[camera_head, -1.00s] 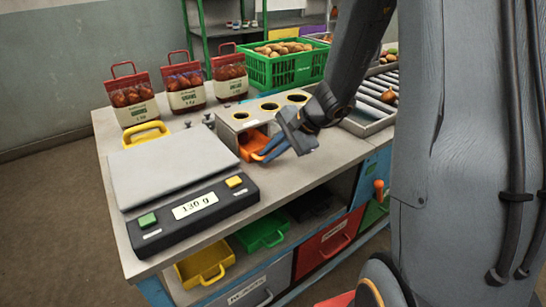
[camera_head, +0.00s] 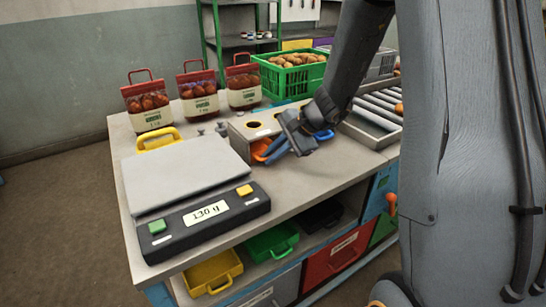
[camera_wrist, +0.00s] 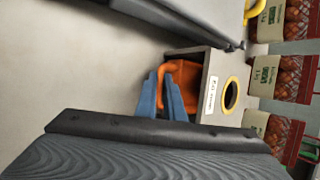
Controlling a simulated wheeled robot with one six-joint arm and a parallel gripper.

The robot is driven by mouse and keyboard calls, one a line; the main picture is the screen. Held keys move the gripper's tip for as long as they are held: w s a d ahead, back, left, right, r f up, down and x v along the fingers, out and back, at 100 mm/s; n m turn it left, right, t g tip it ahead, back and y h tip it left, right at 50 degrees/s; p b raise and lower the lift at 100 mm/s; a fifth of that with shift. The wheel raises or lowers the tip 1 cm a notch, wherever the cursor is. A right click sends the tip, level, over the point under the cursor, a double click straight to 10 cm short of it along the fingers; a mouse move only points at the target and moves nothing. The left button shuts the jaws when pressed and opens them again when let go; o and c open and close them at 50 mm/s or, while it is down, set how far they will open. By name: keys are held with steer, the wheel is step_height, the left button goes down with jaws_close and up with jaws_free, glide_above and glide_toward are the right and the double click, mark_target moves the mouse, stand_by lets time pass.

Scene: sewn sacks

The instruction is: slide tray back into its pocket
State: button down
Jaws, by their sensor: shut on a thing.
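The orange tray (camera_head: 260,148) sits in a pocket in the front of the grey box with round holes (camera_head: 241,130), partly hidden behind my gripper. In the wrist view the orange tray (camera_wrist: 186,76) has its handle end sticking out of the box (camera_wrist: 203,57). My gripper (camera_head: 272,155) is at the front of that tray. Its blue fingers (camera_wrist: 164,95) are shut on the tray's handle end in the wrist view. How deep the tray sits inside is hidden.
A scale (camera_head: 205,212) fills the counter's left front. Red-topped bags (camera_head: 198,97) and a green crate (camera_head: 290,78) stand behind. Bare counter (camera_head: 300,177) lies in front of the box.

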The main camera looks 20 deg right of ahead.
steer(key=c, duration=1.8)
jaws_free()
steer(key=b+v, duration=0.1)
steer(key=v, duration=0.6)
steer(key=s+a+f+n+g, duration=0.1)
steer(key=s, duration=0.2)
steer(key=s+f+n+g+h, duration=0.1)
steer(key=s+n, duration=0.1)
steer(key=s, duration=0.2)
steer(key=s+a+f+n+h, duration=0.1)
steer(key=s+n, duration=0.1)
steer(key=s, duration=0.1)
steer(key=shift+s+a+g, duration=0.2)
steer(key=shift+a+g, duration=0.1)
steer(key=shift+g, duration=0.1)
steer(key=s+d+f+n+g+h, duration=0.1)
steer(key=s+n+h, duration=0.3)
steer(key=s+n, duration=0.4)
steer(key=s+f, duration=0.1)
steer(key=s, duration=0.2)
steer(key=shift+f, duration=0.4)
